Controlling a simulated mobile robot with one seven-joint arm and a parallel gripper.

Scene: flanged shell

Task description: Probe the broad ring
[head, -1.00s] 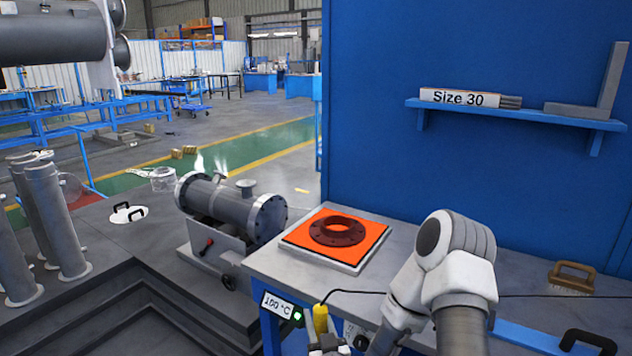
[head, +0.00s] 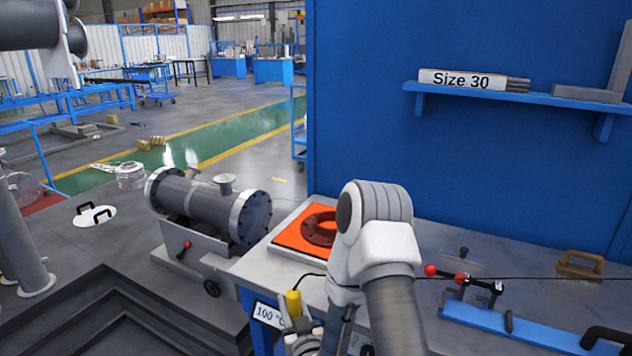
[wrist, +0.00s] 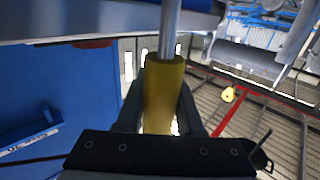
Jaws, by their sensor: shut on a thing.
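The broad ring (head: 318,230) is a dark red flange lying flat on an orange pad on the bench; my arm hides its right side in the head view. My gripper (head: 297,325) is low in front of the bench's near edge, apart from the ring. It is shut on the yellow handle of a probe (head: 293,303). In the wrist view the yellow handle (wrist: 163,95) stands between both fingers, and a bare metal rod runs up from it out of the picture. The rod's tip is not visible.
A "100 °C" sign (head: 268,314) hangs on the bench front beside the gripper. A grey flanged shell (head: 205,205) stands left of the bench. A clamp with red knobs (head: 461,279) and a brown handled block (head: 579,268) are on the right. A blue wall rises behind.

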